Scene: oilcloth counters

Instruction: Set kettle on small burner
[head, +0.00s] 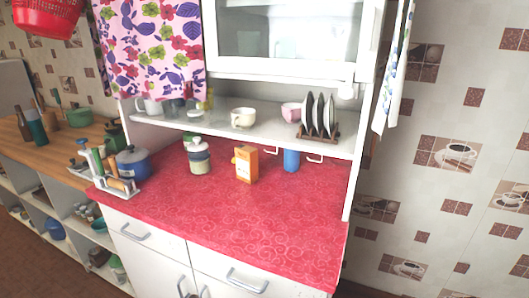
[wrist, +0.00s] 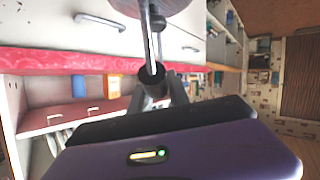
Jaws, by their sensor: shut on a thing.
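In the wrist view my gripper (wrist: 160,100) is shut on a black-ended handle with thin metal rods. The rods run up to a dark rounded body, which I take to be the kettle (wrist: 155,7), cut off by the top edge. Its full shape, spout and lid are out of view. The held thing is in the air in front of the white drawers, apart from the counter. My gripper and the held thing do not show in the head view. No stove or small burner shows in either view.
The red counter (head: 225,220) is clear in front. An orange box (head: 245,164), a blue cup (head: 291,161) and a jar (head: 199,158) stand at its back. A blue pot (head: 133,165) and a utensil rack (head: 117,187) stand left. White drawers (head: 150,235) are below.

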